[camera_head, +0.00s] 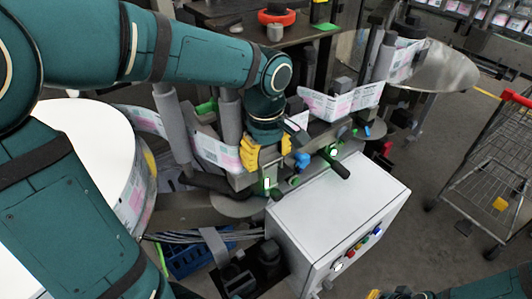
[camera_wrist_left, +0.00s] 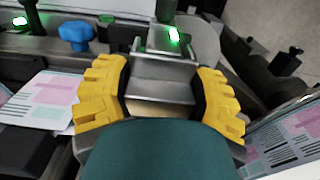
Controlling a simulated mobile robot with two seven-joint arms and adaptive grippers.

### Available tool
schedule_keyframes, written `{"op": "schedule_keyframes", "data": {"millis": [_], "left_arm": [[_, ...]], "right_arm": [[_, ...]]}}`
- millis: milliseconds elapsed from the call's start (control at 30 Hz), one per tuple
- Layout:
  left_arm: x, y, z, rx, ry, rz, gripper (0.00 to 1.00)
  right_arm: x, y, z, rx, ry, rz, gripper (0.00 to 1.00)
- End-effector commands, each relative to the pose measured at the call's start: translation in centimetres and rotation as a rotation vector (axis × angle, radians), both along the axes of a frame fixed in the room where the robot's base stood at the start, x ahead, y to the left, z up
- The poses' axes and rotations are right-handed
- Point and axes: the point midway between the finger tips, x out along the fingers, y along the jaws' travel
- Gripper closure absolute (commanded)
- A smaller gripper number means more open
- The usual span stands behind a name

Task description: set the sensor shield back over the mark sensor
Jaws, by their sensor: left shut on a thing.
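My left gripper (camera_head: 264,152) reaches down over the labeller's rail, with its yellow fingers on both sides of a grey metal piece. In the left wrist view the gripper (camera_wrist_left: 162,92) is shut on this piece, the sensor shield (camera_wrist_left: 160,82). A sensor block with a lit green light (camera_wrist_left: 166,38) stands just beyond the shield; the same light shows in the head view (camera_head: 267,183). I take it for the mark sensor. Whether the shield touches it is hard to tell. Yellow fingertips of my right gripper (camera_head: 373,294) just show at the bottom edge, mostly cut off.
A white control box (camera_head: 338,215) with coloured buttons stands in front of the rail. A blue knob (camera_head: 301,160) and a second green light (camera_head: 333,152) are right of the gripper. Printed label web (camera_head: 216,152) runs close by on the left. A wire cart (camera_head: 490,170) stands right.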

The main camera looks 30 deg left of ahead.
Motion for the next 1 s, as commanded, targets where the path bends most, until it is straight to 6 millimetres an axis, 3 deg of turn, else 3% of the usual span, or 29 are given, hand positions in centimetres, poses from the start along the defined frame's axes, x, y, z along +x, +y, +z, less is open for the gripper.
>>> {"op": "schedule_keyframes", "data": {"millis": [433,467,500,567,867,1000], "left_arm": [[0.0,0.0,-0.7,0.0,0.0,0.0,0.86],[0.0,0.0,-0.7,0.0,0.0,0.0,0.36],[0.0,0.0,-0.7,0.0,0.0,0.0,0.22],[0.0,0.0,-0.7,0.0,-0.001,0.0,0.03],[0.0,0.0,-0.6,0.0,-0.001,0.0,0.03],[0.1,0.0,0.3,0.0,-0.004,0.0,0.03]], "right_arm": [[0.0,0.0,-0.6,0.0,0.0,0.0,1.0],[0.0,0.0,-0.6,0.0,0.0,0.0,1.0],[0.0,0.0,-0.6,0.0,0.0,0.0,1.0],[0.0,0.0,-0.6,0.0,0.0,0.0,1.0],[0.0,0.0,-0.6,0.0,0.0,0.0,1.0],[0.0,0.0,-0.6,0.0,0.0,0.0,1.0]]}}
